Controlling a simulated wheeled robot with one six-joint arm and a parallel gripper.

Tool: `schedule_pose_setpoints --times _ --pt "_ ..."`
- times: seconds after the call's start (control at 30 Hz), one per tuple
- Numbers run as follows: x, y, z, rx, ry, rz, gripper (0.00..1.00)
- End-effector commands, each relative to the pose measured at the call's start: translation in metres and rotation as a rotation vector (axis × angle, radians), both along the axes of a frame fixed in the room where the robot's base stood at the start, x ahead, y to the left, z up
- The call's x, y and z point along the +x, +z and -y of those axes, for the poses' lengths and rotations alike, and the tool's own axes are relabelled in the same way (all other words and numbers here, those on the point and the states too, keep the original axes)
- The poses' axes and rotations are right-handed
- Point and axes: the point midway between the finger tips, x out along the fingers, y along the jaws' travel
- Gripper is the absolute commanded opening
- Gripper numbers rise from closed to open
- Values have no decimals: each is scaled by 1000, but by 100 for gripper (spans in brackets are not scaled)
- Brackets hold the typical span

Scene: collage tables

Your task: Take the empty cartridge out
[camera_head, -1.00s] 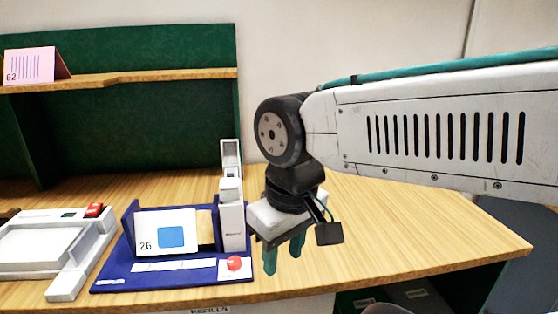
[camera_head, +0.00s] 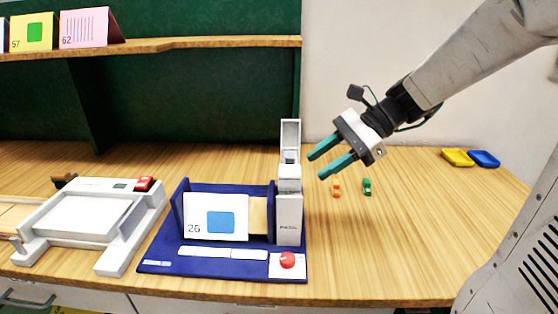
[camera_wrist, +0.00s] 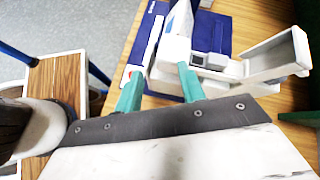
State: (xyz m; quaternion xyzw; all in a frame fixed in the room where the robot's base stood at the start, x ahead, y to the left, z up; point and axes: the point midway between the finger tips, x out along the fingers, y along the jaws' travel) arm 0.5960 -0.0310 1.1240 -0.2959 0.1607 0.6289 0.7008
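A white upright device (camera_head: 289,215) stands at the right end of a blue base (camera_head: 210,266). Its top cover (camera_head: 290,132) is swung up; the device also shows in the wrist view (camera_wrist: 172,50), with the open cover (camera_wrist: 278,58) to its right. I cannot clearly make out the empty cartridge; a grey block (camera_wrist: 205,62) shows at the opening, but I cannot tell if it is the cartridge. My gripper (camera_head: 318,166) is open and empty, tilted down to the left, right of the device's upper part and apart from it. Its teal fingers also show in the wrist view (camera_wrist: 159,87).
A small orange piece (camera_head: 336,188) and a green piece (camera_head: 367,187) lie on the table right of the device. Yellow (camera_head: 457,157) and blue (camera_head: 484,159) trays sit at the back right. Card 26 (camera_head: 216,217) stands on the base. A white machine (camera_head: 85,218) is at left.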

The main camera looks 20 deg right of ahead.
Motion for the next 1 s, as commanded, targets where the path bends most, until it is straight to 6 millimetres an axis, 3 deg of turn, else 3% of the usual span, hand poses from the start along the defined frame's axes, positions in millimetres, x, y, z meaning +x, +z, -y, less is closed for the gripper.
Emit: schedule_pose_setpoints --times 0.13,0.33,1.0 --pt "39 1 30 183 -205 -99 40" --pt "62 2 49 299 -320 -151 40" --pt "90 -25 -16 306 -325 -153 40"
